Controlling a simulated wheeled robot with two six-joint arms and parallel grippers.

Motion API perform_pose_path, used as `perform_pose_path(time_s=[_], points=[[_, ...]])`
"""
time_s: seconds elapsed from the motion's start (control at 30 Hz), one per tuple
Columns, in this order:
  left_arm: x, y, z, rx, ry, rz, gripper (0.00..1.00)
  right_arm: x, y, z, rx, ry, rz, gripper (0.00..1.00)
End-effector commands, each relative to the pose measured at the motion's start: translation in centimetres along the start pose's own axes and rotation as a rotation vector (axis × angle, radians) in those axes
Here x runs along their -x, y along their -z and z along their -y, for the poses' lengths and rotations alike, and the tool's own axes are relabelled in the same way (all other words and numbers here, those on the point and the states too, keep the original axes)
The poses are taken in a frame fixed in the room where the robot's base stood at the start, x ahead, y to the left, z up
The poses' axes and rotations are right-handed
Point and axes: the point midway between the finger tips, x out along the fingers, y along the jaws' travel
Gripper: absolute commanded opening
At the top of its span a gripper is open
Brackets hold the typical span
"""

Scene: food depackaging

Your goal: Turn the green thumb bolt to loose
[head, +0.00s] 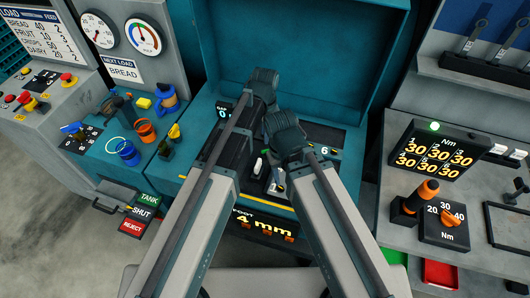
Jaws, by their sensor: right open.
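I cannot pick out a green thumb bolt; it may be hidden behind my arms. My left gripper (263,84) is the higher one, over the teal machine (300,50) in the middle. My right gripper (284,132) is just below and right of it, over the machine's dark recessed deck (325,137), and is open. The dark wrists cover the fingertips of both, so I cannot see anything between them. A small white part (258,167) shows between my two forearms.
Right is a console with a torque display (433,150), an orange-handled tool (422,196) and an orange dial (452,218). A "4 mm" readout (265,224) is on the machine's front.

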Motion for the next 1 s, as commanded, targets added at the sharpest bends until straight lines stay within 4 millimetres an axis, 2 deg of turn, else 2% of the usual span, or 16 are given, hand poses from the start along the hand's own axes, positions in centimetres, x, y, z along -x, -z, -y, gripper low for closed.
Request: perform_pose_path(time_s=[0.03,0.5,0.9,0.93,1.0], points=[[-1.5,0.0,0.0,0.0,0.0,0.0,0.4,-1.5,0.1,0.1,0.0,0.0,0.0,0.5],[-7.7,0.0,0.0,0.0,0.0,0.0,0.4,-7.6,0.5,0.7,-0.002,0.0,0.0,0.5],[-8.1,0.0,0.0,0.0,0.0,-0.001,0.4,-8.1,0.5,0.8,-0.002,0.0,0.0,0.5],[-8.1,0.0,0.0,0.0,0.0,-0.001,0.38,-8.1,0.5,0.8,-0.002,0.0,0.0,0.5],[-8.1,0.0,0.0,0.0,0.0,-0.001,0.26,-8.1,0.5,0.8,-0.002,0.0,0.0,0.5]])
